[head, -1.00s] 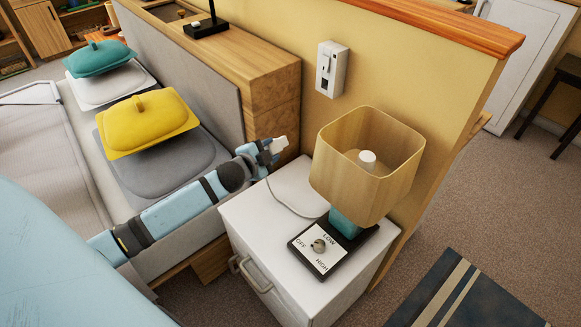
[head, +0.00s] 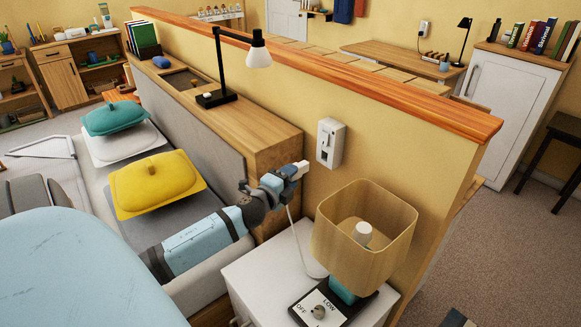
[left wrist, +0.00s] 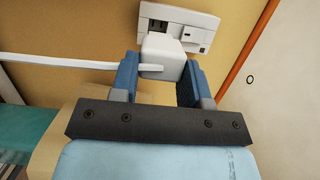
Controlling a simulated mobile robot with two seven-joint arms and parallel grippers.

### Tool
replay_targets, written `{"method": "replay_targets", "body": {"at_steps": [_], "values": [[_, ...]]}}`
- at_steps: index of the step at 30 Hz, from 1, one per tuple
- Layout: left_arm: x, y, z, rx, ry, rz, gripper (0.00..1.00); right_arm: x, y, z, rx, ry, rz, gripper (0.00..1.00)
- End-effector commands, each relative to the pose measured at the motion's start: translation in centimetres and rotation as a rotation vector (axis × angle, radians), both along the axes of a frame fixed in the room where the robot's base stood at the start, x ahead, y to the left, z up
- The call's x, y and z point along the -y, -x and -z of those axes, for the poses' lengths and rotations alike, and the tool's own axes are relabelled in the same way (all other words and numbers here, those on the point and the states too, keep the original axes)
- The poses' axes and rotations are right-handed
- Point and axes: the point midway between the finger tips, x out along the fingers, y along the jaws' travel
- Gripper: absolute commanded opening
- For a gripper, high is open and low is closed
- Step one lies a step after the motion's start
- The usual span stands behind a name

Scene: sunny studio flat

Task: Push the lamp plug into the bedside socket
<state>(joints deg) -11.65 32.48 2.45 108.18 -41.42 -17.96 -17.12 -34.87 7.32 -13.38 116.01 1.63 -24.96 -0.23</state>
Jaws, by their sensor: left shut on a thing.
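My left gripper (head: 290,170) is shut on the white lamp plug (head: 302,165) and holds it in the air, below and left of the wall socket (head: 330,143). In the left wrist view the plug (left wrist: 162,57) sits between the two blue fingers (left wrist: 160,80), with its white cord running off to the left. The white socket plate (left wrist: 183,30) is just beyond it; the plug hides part of the plate. I cannot tell whether they touch there, but the head view shows them apart. The lamp (head: 365,235) stands on the bedside table. My right gripper is out of view.
The white bedside table (head: 262,272) carries the lamp's base and LOW/OFF dial (head: 318,311). The wooden headboard shelf (head: 262,128) is close behind my left wrist, with a black desk lamp (head: 215,98) on it.

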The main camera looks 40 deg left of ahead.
Motion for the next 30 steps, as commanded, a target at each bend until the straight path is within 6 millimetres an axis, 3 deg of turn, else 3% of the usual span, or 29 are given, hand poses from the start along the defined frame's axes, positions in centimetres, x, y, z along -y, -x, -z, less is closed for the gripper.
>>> {"method": "replay_targets", "body": {"at_steps": [30], "values": [[0.5, -5.5, -0.1, 0.001, 0.001, 0.0, 0.19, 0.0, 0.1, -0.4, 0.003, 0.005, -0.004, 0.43]]}}
